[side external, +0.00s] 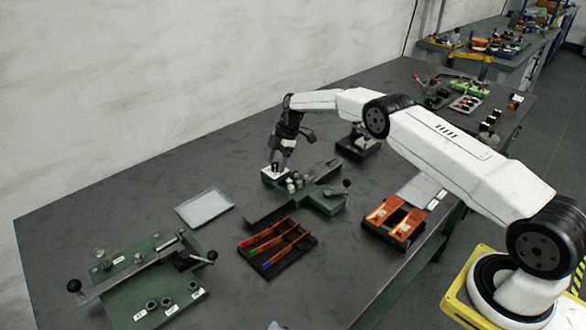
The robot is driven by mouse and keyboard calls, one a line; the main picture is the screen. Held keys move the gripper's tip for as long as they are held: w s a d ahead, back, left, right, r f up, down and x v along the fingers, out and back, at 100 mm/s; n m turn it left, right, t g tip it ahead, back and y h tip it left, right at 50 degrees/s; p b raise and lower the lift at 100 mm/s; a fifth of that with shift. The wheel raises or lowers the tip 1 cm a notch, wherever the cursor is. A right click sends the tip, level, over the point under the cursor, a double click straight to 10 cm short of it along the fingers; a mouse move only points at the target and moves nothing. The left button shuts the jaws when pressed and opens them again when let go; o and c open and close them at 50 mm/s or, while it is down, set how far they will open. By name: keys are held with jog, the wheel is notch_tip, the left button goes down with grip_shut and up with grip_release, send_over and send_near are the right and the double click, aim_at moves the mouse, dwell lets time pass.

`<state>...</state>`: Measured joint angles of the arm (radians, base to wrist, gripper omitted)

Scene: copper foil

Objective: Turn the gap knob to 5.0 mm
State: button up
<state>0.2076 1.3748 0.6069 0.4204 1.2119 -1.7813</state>
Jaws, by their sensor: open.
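My gripper (277,166) points down over a small white-topped block (270,178) at the back end of a green bench device (322,200). Its fingers are open around or just above a small dark part on that block; I cannot tell whether they touch it. This part may be the gap knob, but the gripper hides most of it and no scale can be read. Several small grey cylinders (293,184) stand on the device beside the gripper. A lever with a black ball (346,183) is at its right.
A pale plate (203,208) lies left. Another green fixture (126,296) with levers stands front left. The table's back left is clear.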

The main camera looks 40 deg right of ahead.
jog(key=v, duration=0.7)
jog(key=shift+r, duration=0.25)
jog(key=s+a+r+m+h, duration=0.25)
jog(key=s+m, duration=0.25)
jog(key=s, duration=0.3)
jog(key=s+a+r+m+h, duration=0.1)
jog(key=s+a+r+m, duration=0.3)
jog(key=s, duration=0.3)
jog(key=s+a+f+m+t+h, duration=0.1)
jog(key=s+m, duration=0.6)
jog(key=s, duration=1.3)
jog(key=shift+s+a+f+t, duration=0.15)
jog(key=shift+a+f+t, duration=0.3)
jog(key=shift+a, duration=0.4)
